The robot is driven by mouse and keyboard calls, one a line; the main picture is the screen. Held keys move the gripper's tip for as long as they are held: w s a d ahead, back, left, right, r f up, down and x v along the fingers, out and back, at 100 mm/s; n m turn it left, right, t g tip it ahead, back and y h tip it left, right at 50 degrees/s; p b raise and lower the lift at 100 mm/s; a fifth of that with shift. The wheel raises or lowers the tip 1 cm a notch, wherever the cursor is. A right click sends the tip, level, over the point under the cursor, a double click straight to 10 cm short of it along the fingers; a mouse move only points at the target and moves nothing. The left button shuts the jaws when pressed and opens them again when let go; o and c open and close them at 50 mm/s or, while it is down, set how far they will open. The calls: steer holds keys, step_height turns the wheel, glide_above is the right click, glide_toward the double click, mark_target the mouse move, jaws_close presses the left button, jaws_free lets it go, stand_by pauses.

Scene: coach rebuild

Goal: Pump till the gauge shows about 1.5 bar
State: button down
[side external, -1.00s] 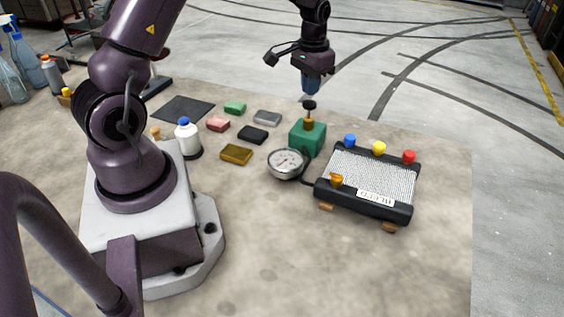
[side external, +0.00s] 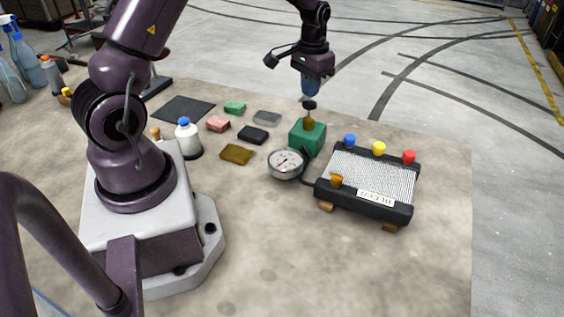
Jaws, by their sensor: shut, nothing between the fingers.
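The pump is a green block (side external: 308,139) with a brass collar and a black knob (side external: 310,105) on top. My gripper (side external: 310,95) is shut and empty, pointing down right above the knob. The fingertips look very close to the knob; I cannot tell whether they touch. The round gauge (side external: 287,163), with a white face and metal rim, stands in front of the pump. Its dark needle shows, but the scale is too small to read. A black-framed radiator (side external: 368,178) with an orange tap (side external: 337,180) and a label reading "BLEED" sits to the right.
Blue (side external: 350,140), yellow (side external: 379,148) and red (side external: 409,156) caps stand along the radiator's back edge. The table front is clear.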

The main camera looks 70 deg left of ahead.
mark_target(310, 102)
steer(key=shift+f, duration=1.6)
steer(key=shift+r, duration=4.35)
